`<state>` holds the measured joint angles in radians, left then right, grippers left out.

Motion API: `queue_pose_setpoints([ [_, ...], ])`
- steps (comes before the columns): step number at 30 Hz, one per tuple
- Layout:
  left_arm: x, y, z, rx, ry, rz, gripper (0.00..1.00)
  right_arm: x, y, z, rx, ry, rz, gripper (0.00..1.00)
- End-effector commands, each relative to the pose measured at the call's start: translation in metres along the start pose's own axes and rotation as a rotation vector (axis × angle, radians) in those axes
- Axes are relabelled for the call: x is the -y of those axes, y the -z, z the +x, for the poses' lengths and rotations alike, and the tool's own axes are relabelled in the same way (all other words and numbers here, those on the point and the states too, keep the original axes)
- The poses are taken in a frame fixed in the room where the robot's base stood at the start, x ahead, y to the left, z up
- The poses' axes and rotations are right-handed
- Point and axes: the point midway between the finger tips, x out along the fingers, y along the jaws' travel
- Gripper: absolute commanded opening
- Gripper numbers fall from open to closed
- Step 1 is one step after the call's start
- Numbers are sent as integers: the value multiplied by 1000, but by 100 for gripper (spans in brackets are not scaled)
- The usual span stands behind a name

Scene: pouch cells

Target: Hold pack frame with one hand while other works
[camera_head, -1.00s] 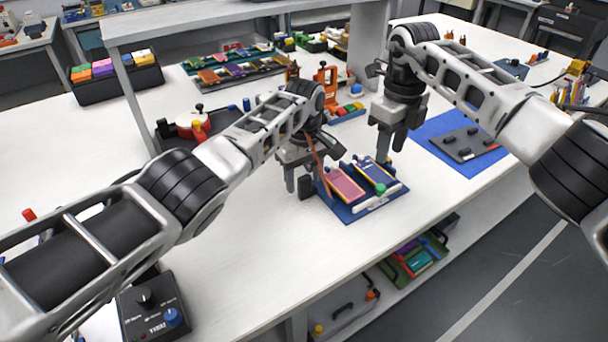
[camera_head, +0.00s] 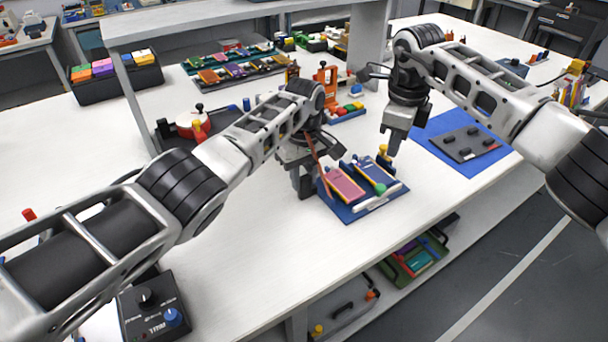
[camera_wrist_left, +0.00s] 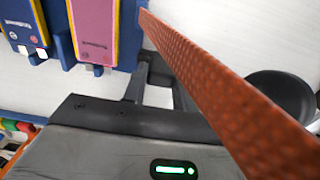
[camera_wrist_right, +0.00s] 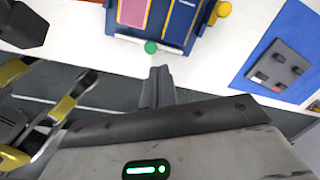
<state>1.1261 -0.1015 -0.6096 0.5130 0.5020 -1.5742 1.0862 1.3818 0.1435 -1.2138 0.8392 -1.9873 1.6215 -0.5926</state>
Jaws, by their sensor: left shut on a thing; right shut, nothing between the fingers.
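The pack frame (camera_head: 350,216) is a dark blue tray near the front edge of the table. It carries a pink pouch cell (camera_head: 345,185) and a blue pouch cell (camera_head: 373,173) side by side. A green knob (camera_head: 380,188) and a pale bar (camera_head: 378,203) are at its front, and a yellow knob (camera_head: 383,150) at its back right. My left gripper (camera_head: 304,190) is shut at the frame's left edge; its fingertips (camera_wrist_left: 143,70) are partly hidden. My right gripper (camera_head: 391,153) is shut and empty beside the yellow knob; it also shows in the right wrist view (camera_wrist_right: 160,72).
A blue mat (camera_head: 433,134) with a grey plate (camera_head: 463,145) lies to the right. An orange stand (camera_head: 326,82) and trays are behind.

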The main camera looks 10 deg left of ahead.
Motion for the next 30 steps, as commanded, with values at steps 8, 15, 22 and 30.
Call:
queue_pose_setpoints([
  [8, 0, 0, -1, -1, -1, -1, 0, 2, 14, 3, -9, 164, -856, 0],
  [15, 0, 0, -1, -1, -2, -1, 0, -12, 22, 8, -85, 279, -1568, 0],
  [22, 0, 0, -1, -1, -2, -1, 0, -26, 27, 10, -151, 337, -1979, 0],
  [30, 0, 0, -1, -1, -2, 0, 0, -31, 28, 23, -169, 346, -2078, 0],
])
